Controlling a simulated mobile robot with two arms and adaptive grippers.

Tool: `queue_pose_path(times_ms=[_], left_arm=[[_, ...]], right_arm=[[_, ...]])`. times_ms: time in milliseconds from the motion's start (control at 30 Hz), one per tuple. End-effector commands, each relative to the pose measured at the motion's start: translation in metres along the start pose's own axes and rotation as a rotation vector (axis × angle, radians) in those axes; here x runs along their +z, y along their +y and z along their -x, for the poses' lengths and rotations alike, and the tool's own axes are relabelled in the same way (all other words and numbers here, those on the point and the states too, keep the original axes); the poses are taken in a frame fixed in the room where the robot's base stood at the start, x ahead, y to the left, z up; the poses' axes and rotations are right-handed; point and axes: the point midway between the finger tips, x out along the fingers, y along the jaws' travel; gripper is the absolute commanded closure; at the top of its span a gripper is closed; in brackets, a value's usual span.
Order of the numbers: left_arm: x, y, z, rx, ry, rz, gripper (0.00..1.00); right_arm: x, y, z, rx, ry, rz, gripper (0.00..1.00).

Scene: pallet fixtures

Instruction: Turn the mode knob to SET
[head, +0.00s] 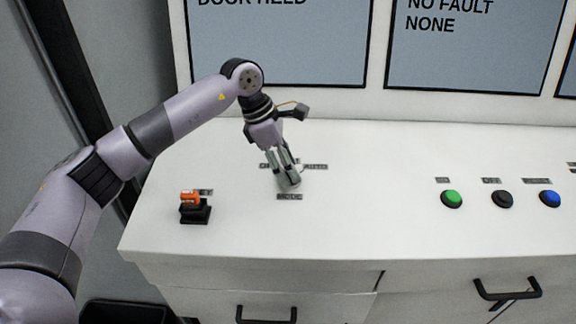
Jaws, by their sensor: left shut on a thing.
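My left gripper (288,181) reaches down onto the white console top, just above the label that seems to read MODE (289,197). It is shut on the mode knob, which is mostly hidden by the fingers. Small labels stand around the knob; the right one (315,167) reads AUTO, and those behind the fingers are partly covered. I cannot read a SET label or tell which way the knob points. My right gripper is not in view.
An orange-topped switch on a black base (194,208) stands at the left. Green (451,199), black (502,199) and blue (549,199) buttons sit at the right. Screens stand behind. Black drawer handles (267,315) are on the front. The console between knob and buttons is clear.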

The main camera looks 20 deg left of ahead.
Motion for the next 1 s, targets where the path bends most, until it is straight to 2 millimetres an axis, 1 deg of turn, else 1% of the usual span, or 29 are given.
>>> queue_pose_path(times_ms=[200, 233, 500, 733, 833, 933, 1000], left_arm=[[0.0, 0.001, 0.002, 0.005, -0.001, 0.001, 0.85], [0.0, 0.001, 0.002, 0.005, -0.001, 0.002, 0.56], [0.0, 0.001, 0.001, 0.003, 0.0, 0.002, 0.38], [0.0, 0.0, 0.0, 0.002, 0.0, 0.002, 0.37], [0.0, 0.0, 0.002, 0.002, 0.0, 0.002, 0.37], [0.0, 0.001, 0.01, 0.003, 0.0, 0.002, 0.37], [0.001, 0.001, 0.021, 0.005, -0.001, 0.001, 0.37]], right_arm=[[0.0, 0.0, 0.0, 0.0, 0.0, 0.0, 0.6], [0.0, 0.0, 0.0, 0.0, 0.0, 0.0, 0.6], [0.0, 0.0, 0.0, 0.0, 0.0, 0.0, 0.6], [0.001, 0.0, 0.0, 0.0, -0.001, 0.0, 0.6], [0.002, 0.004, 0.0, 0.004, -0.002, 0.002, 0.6], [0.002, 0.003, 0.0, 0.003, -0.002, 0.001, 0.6], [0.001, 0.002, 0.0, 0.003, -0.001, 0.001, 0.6]])
